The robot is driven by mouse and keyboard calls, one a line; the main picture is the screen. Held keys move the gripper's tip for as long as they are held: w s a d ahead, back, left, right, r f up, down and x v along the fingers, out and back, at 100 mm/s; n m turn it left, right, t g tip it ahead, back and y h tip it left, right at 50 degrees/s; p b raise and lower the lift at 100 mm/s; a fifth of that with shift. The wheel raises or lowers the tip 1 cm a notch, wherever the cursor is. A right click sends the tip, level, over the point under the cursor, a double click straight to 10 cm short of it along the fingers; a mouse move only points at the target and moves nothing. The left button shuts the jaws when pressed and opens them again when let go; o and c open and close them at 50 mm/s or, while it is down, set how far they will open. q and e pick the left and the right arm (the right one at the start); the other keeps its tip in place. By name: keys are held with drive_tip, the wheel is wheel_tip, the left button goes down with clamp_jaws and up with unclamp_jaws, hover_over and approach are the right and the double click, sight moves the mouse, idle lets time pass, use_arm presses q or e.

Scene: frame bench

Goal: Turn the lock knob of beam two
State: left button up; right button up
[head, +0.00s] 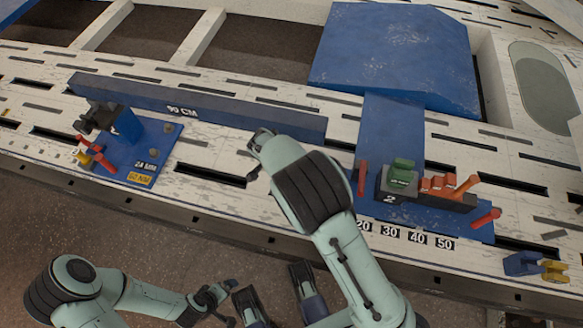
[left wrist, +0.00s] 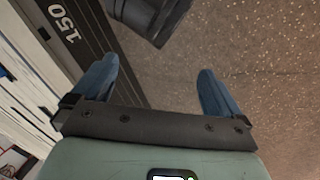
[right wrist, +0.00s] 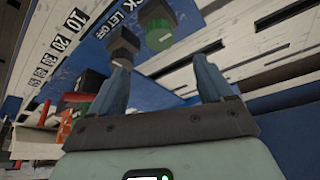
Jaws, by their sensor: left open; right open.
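The fixture marked 2 (head: 390,199) stands at the right of the bench, with a green block (head: 401,172) and orange-red pieces on it. In the right wrist view, a green round knob (right wrist: 158,36) and a dark knob (right wrist: 123,42) stand on a blue plate beside lettering ending in "CK". I cannot tell which is the lock knob. My right gripper (right wrist: 162,75) is open and empty. My left gripper (left wrist: 152,80) is open and empty, low before the bench.
A blue beam (head: 220,112) marked 90 CM lies along the bench. Floor is open in front.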

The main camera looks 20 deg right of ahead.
drive_tip(key=b+x, duration=0.2)
drive_tip(key=x, duration=0.7)
drive_tip(key=shift+a+f, duration=0.1)
drive_tip(key=shift+f, duration=0.05)
drive_tip(key=shift+b+x, duration=0.55)
drive_tip(key=shift+x, duration=0.4)
use_arm(q)
drive_tip(key=shift+t+y, duration=0.3)
drive_tip(key=shift+y, duration=0.1)
drive_tip(key=w+f, duration=0.1)
drive_tip(key=a+f, duration=0.1)
drive_tip(key=f, duration=0.1)
drive_tip(key=w+a+f, duration=0.1)
drive_tip(key=shift+w+a+f, duration=0.25)
drive_tip(key=shift+w, duration=0.05)
use_arm(e)
drive_tip(key=shift+f, duration=0.3)
drive_tip(key=shift+c, duration=0.3)
drive_tip(key=c, duration=1)
